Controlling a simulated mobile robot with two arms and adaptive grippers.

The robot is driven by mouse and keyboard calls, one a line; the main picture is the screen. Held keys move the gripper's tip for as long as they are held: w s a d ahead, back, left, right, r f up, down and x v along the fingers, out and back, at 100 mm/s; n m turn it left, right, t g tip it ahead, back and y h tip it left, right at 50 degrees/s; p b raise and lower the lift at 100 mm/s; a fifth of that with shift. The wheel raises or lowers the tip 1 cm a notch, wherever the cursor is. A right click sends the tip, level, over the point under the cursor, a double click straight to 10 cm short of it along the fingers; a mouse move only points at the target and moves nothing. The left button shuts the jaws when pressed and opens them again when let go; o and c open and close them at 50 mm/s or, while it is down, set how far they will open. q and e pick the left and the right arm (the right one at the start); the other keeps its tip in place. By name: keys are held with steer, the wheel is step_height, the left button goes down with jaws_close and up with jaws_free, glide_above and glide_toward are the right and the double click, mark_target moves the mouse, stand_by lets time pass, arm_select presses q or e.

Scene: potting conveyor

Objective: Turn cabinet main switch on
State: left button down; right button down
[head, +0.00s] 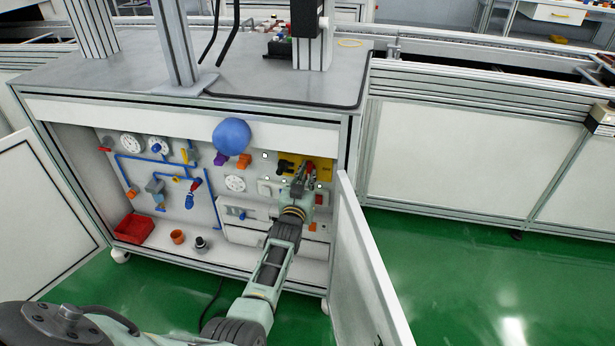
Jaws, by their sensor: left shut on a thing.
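The cabinet (235,108) stands open, with pipes, gauges and switches on its white back panel. A yellow plate (325,165), which looks like the main switch's plate, is at the right of that panel. My left gripper (307,168) reaches in from below and is shut at the front of this plate, on what appears to be the main switch's handle. The fingers hide most of the handle, so I cannot tell its angle. A black part (285,166) sits just left of the fingers. My right gripper is not in view.
The open right door (365,265) stands close to the right of my arm; the left door (45,210) is open too. A blue ball-like part (231,136) is left of the gripper. A red bin (134,229) and an orange cup (178,237) stand on the cabinet floor.

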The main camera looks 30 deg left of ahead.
arm_select(q)
steer(key=shift+f, duration=0.15)
steer(key=c, duration=1.8)
jaws_free()
steer(key=shift+o, duration=0.2)
steer(key=shift+s, duration=0.1)
steer(key=v, duration=1.2)
